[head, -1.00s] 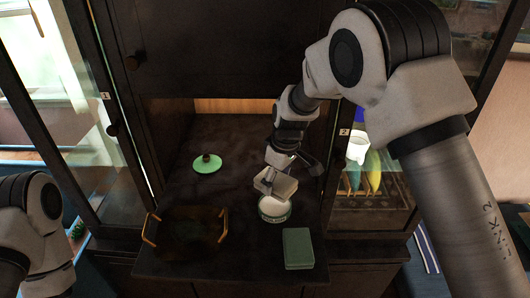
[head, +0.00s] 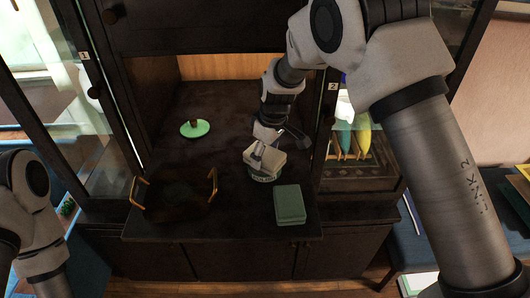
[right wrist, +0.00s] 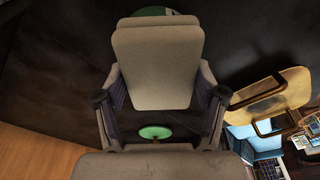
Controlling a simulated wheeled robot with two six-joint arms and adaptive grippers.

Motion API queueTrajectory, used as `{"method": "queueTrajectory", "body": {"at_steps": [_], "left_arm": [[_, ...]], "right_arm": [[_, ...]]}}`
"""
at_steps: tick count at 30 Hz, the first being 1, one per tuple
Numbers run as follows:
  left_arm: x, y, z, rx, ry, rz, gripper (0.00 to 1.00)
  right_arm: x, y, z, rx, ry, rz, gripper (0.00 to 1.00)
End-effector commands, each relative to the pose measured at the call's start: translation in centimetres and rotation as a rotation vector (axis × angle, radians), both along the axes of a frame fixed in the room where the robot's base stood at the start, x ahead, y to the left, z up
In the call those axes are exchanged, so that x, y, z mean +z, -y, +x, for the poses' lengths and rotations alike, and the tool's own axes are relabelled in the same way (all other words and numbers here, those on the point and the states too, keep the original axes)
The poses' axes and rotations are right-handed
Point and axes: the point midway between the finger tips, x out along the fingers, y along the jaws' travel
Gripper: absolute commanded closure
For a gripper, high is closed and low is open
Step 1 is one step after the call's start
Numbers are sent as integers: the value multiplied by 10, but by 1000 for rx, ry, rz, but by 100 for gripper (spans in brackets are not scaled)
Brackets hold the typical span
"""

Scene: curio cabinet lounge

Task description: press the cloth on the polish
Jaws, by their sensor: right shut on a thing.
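A thick beige cloth pad (head: 268,160) is held in my right gripper (head: 264,149), which is shut on it. It also fills the middle of the right wrist view (right wrist: 158,60). The round green polish tin (head: 263,178) stands on the dark cabinet shelf directly under the cloth. The cloth covers most of its top, with the tin's front side showing. Cloth and tin look touching or nearly so; I cannot tell which. A green rim (right wrist: 152,11) shows behind the cloth in the right wrist view. My left arm shows at the left edge, its gripper outside the frame.
A green box (head: 290,204) lies close to the tin, front right. A dark tray (head: 172,214) with golden handles is front left. A small green dish (head: 195,128) with a brown knob stands behind. Cabinet doors flank the shelf. Shelf between dish and tin is clear.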

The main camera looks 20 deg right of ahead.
Motion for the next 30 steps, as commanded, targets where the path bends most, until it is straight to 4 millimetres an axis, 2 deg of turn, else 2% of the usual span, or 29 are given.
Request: {"method": "queueTrajectory", "body": {"at_steps": [30], "left_arm": [[-4,0,0,0,1,0,50]], "right_arm": [[-8,0,0,0,0,0,58]]}}
